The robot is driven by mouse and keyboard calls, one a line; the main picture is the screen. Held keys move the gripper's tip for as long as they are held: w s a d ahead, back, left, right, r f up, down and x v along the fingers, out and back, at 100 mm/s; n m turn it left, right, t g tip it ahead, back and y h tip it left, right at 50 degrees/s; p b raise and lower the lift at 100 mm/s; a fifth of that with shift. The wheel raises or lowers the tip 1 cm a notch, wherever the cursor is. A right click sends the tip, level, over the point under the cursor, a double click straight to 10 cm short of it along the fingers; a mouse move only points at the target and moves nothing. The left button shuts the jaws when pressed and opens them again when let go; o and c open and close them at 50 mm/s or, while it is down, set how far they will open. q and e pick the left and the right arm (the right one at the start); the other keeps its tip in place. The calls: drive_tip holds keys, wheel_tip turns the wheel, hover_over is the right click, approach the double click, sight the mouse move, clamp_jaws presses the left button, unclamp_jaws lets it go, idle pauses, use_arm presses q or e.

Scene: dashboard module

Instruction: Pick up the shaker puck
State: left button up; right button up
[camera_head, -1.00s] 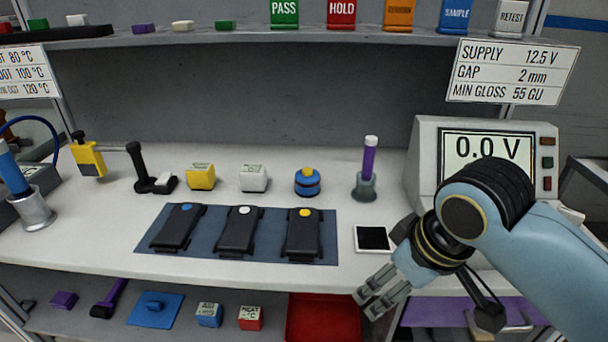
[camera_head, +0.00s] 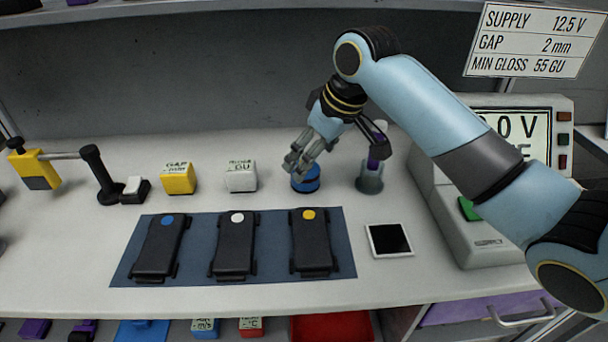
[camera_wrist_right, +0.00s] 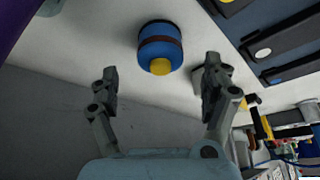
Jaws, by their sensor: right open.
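The shaker puck (camera_head: 306,183) is a short blue cylinder with a dark band and a yellow knob. It stands on the white bench behind the dark modules, and my gripper hides its top in the head view. In the right wrist view the puck (camera_wrist_right: 160,45) shows whole, just beyond the fingertips and roughly centred between them. My right gripper (camera_head: 300,162) is open and empty, at the puck's top in the head view. Contact cannot be told. My left gripper is in neither current view.
A holder with a purple stick (camera_head: 370,180) stands close right of the puck. White (camera_head: 241,176) and yellow (camera_head: 178,178) blocks stand to its left. A blue mat (camera_head: 200,271) with three dark modules lies in front. The meter (camera_head: 480,237) stands at right.

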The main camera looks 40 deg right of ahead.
drive_tip(key=x, duration=0.4)
drive_tip(key=shift+w+a+f, duration=0.1)
drive_tip(key=shift+f, duration=0.2)
drive_tip(key=shift+w+f, duration=0.25)
drive_tip(key=shift+f, duration=0.2)
drive_tip(key=c, duration=0.7)
drive_tip(key=shift+s, duration=0.1)
drive_tip(key=c, duration=0.9)
use_arm(q)
drive_tip(key=shift+w, duration=0.6)
use_arm(e)
drive_tip(key=shift+r, duration=0.1)
clamp_jaws()
drive_tip(key=shift+r, duration=0.1)
